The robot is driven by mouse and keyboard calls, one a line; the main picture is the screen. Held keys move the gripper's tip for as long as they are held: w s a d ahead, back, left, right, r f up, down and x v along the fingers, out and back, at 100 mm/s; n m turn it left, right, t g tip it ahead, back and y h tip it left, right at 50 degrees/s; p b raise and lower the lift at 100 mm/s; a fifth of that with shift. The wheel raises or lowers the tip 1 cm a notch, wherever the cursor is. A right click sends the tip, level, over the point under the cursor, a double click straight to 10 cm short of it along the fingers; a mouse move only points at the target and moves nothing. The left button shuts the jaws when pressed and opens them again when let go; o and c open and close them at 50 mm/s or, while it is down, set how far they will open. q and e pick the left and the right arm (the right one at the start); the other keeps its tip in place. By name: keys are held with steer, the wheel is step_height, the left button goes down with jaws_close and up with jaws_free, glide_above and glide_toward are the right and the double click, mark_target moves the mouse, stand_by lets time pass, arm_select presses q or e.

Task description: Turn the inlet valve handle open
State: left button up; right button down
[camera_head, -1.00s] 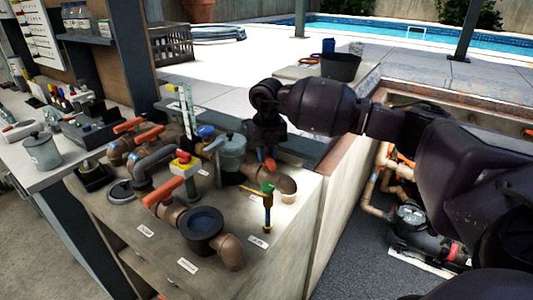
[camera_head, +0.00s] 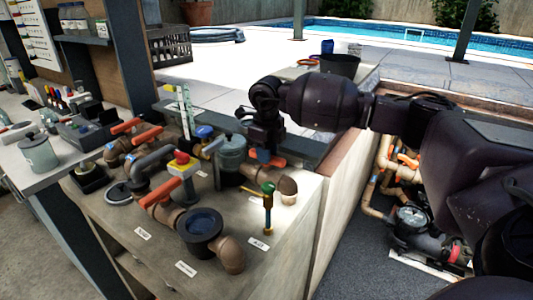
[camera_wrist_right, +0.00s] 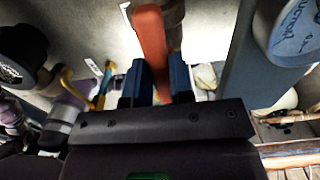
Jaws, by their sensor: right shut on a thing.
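My right gripper (camera_head: 264,154) is at the back right of the pipework bench, shut on an orange valve handle (camera_head: 279,161). In the right wrist view the handle (camera_wrist_right: 150,35) runs from the top down between the blue fingers of the gripper (camera_wrist_right: 157,68), one on each side. Below it in the head view is a brown pipe elbow (camera_head: 288,186). The valve body is largely hidden behind the gripper. I cannot read the labels to tell which valve is the inlet. My left gripper is not in view.
Other orange handles (camera_head: 147,134) and a red button on a yellow block (camera_head: 182,160) are further left. A pit wall (camera_head: 330,220) is right.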

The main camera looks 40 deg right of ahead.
steer(key=shift+r, duration=0.1)
stand_by(0.4)
steer(key=c, duration=1)
jaws_free()
step_height(320, 180, up, 11)
steer(key=shift+f, duration=0.2)
